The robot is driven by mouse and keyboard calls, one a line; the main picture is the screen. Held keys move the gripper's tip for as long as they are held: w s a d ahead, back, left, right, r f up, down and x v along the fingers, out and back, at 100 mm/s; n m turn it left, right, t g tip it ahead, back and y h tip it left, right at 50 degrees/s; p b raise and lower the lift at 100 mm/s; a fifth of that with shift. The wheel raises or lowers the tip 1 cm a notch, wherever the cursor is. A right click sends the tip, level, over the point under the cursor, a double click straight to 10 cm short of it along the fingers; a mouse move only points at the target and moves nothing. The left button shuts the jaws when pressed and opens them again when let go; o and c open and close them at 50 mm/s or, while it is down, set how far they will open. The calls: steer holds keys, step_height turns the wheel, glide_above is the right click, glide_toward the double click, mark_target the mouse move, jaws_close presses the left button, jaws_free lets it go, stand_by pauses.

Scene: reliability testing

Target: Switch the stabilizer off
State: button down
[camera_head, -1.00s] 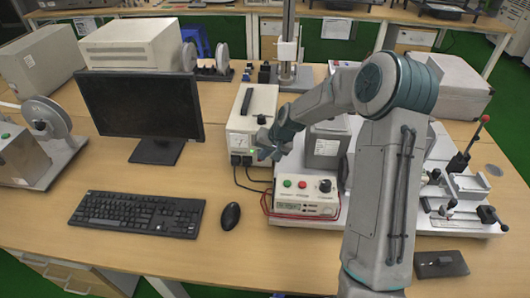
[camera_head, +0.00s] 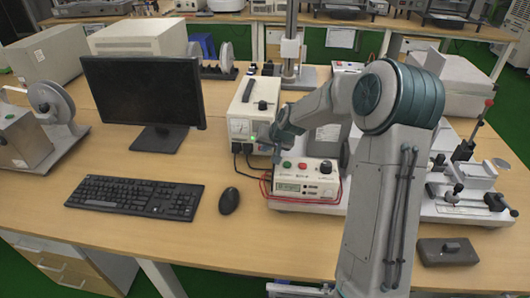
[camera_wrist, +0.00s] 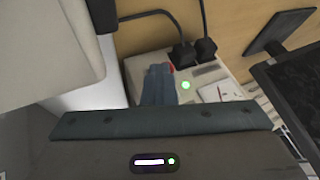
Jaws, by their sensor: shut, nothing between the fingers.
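The stabilizer (camera_head: 240,110) is a white box with a dial on its front and a dark handle on top, standing in the middle of the bench. In the wrist view its front face (camera_wrist: 210,75) shows a lit green lamp, the dial and two black plugs. My gripper (camera_head: 270,146) is at the lower right of that front. In the wrist view my gripper's fingers (camera_wrist: 160,72) are together and empty, close to the face beside the green lamp. A small red part shows at the fingertips, mostly hidden by them. I cannot tell whether they touch it.
A power supply (camera_head: 305,187) with red and green buttons stands just in front, with red and black cables nearby. A monitor (camera_head: 140,100), keyboard (camera_head: 135,196) and mouse (camera_head: 229,200) are to the left. A fixture with levers (camera_head: 470,195) is at the right.

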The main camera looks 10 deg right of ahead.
steer(key=shift+s+a+f, duration=0.1)
steer(key=shift+a+f, duration=0.15)
steer(key=shift+a, duration=0.2)
steer(key=shift+d+r, duration=0.1)
steer(key=shift+r, duration=0.7)
steer(key=shift+r, duration=0.1)
steer(key=v, duration=1.3)
steer(key=shift+s+d+r, duration=0.15)
steer(key=shift+d+r, duration=0.05)
steer(key=shift+r, duration=0.1)
